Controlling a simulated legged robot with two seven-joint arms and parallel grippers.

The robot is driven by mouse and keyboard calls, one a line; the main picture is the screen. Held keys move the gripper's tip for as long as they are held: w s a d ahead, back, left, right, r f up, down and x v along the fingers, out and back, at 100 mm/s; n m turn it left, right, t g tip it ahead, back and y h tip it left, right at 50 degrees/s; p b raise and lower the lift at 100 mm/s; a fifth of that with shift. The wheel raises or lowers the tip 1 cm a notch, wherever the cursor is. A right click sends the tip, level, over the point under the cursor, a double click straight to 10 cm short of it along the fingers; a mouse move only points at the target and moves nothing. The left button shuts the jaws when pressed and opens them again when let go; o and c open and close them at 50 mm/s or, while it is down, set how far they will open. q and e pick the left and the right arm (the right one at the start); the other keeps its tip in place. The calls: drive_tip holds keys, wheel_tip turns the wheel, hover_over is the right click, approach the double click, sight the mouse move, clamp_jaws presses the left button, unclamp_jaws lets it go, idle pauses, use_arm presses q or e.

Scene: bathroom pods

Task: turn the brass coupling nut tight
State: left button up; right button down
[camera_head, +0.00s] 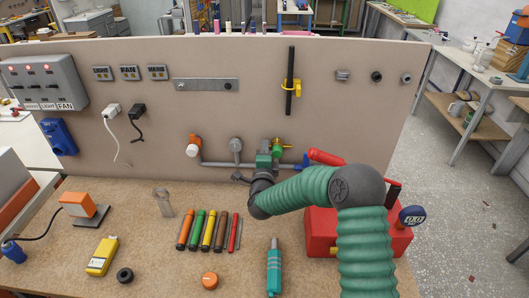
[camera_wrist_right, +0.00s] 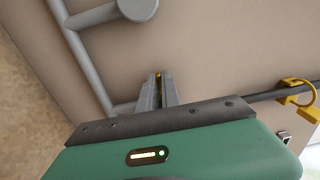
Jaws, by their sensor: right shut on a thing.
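My right gripper (camera_head: 268,150) is up against the pipework on the upright panel, its fingers pointing at the panel. In the right wrist view the two grey fingers (camera_wrist_right: 158,92) are closed together, with a thin sliver of the brass coupling nut (camera_wrist_right: 158,76) showing between their tips. The fingers hide most of the nut. In the head view a brass-yellow part (camera_head: 279,142) shows beside the gripper, above a green round part; I cannot tell whether it belongs to the nut. My left gripper is not in view.
A grey pipe (camera_head: 230,165) runs along the panel, with an orange-and-white fitting (camera_head: 194,146) at its left and a red handle (camera_head: 326,157) to the right. A red toolbox (camera_head: 320,232) stands beside my right arm. Coloured markers (camera_head: 207,231) and a teal tool (camera_head: 274,268) lie on the bench.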

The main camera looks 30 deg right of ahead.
drive_tip(key=shift+d, duration=0.1)
idle(0.3)
drive_tip(key=c, duration=1.7)
unclamp_jaws()
drive_tip(key=shift+o, duration=0.7)
drive_tip(key=shift+d+f, duration=0.1)
drive_tip(key=b+v, duration=0.1)
drive_tip(key=v, duration=1.5)
drive_tip(key=shift+s+b, duration=0.4)
drive_tip(key=shift+f, duration=0.1)
